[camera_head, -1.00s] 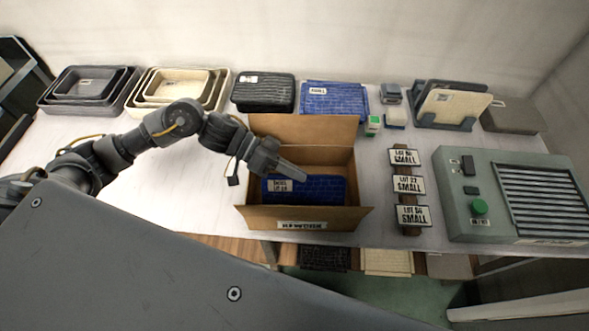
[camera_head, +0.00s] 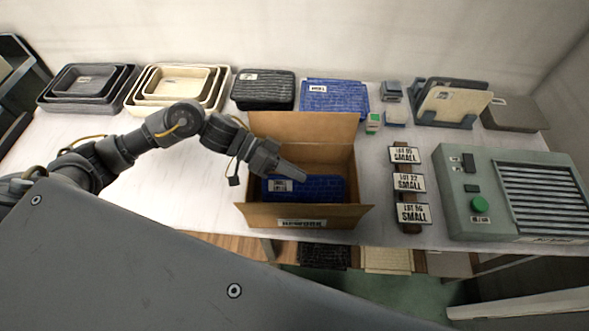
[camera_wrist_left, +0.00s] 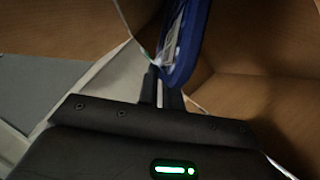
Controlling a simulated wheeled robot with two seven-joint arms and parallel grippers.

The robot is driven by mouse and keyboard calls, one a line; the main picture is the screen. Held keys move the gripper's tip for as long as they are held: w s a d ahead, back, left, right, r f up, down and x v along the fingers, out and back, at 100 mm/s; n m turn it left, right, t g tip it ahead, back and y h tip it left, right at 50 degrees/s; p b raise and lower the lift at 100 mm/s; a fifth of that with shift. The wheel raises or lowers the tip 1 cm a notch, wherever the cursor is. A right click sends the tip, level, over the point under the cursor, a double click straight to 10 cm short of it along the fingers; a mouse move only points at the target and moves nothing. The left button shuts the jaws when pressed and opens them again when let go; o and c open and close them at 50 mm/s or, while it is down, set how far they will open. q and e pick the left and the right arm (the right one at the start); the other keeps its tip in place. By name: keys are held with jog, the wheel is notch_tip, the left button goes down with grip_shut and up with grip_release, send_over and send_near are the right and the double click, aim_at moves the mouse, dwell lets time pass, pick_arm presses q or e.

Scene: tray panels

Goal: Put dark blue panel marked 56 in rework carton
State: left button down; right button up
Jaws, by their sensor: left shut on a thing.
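A dark blue panel (camera_head: 318,189) with a white label is inside the open cardboard rework carton (camera_head: 262,214). The label is too small to read. My left gripper (camera_head: 301,177) reaches into the carton from the left and is shut on the panel's upper edge. In the left wrist view the fingers (camera_wrist_left: 162,80) pinch the blue panel (camera_wrist_left: 188,45), which stands edge-on between the brown carton walls (camera_wrist_left: 255,95). Whether the panel touches the carton floor cannot be told. My right gripper is not in view.
Behind the carton lie a black panel stack (camera_head: 262,92) and a blue panel stack (camera_head: 335,98). Nested trays (camera_head: 180,72) stand back left. A lot sign stand (camera_head: 409,184) and a grey-green machine (camera_head: 470,222) are right of the carton. Bare table lies left of the carton.

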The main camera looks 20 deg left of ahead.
pick_arm(q)
jog(key=c, duration=1.5)
grip_release()
jog(key=b+v, duration=0.2)
jog(key=v, duration=0.8)
jog(key=shift+a, duration=0.4)
jog(key=shift+r, duration=0.15)
